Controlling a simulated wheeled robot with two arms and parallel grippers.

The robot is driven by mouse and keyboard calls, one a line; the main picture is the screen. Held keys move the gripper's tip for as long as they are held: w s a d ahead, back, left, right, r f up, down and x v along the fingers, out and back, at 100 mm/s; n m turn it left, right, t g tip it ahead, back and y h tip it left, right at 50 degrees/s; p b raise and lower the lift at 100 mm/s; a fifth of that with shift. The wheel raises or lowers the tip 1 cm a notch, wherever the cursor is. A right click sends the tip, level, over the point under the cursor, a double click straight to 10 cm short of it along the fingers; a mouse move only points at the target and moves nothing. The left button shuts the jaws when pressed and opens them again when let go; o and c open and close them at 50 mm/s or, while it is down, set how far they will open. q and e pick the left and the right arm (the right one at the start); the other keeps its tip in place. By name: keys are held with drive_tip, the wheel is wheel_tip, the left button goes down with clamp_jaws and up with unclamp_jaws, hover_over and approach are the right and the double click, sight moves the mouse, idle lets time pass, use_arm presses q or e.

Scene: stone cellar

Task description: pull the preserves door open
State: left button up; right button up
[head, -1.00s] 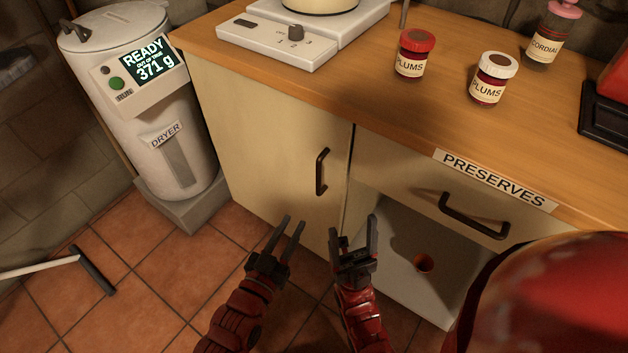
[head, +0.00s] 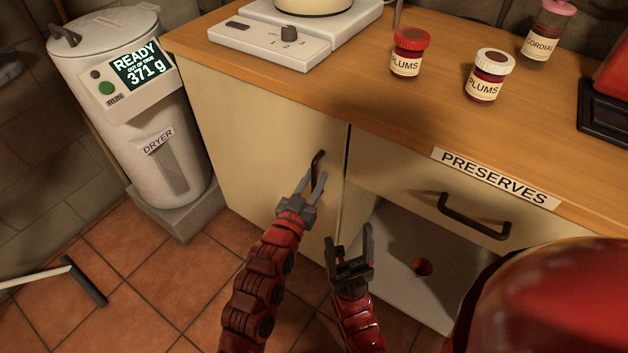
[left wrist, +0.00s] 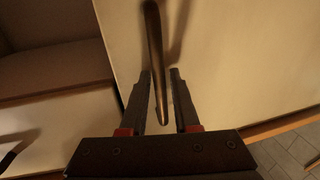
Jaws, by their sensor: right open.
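The cream cabinet door (head: 255,135) stands left of the open compartment and looks shut. Its dark upright bar handle (head: 318,159) is near its right edge. My left gripper (head: 314,178) is at the lower part of this handle. In the left wrist view, the handle (left wrist: 154,50) runs down between the two spread fingers of the left gripper (left wrist: 160,72), with a gap on either side. My right gripper (head: 350,234) is open and empty, lower and to the right, in front of the open compartment. The "PRESERVES" label (head: 495,177) is on the counter edge, above a drawer.
The drawer has a dark handle (head: 474,215). On the wooden counter (head: 400,108) stand a scale (head: 290,40), a red-lidded jar (head: 407,53), a white-lidded jar (head: 485,78) and a cordial bottle (head: 545,32). The dryer (head: 150,120) stands left; tiled floor (head: 150,275) is open before it.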

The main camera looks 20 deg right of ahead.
use_arm(q)
clamp_jaws()
idle(1.4)
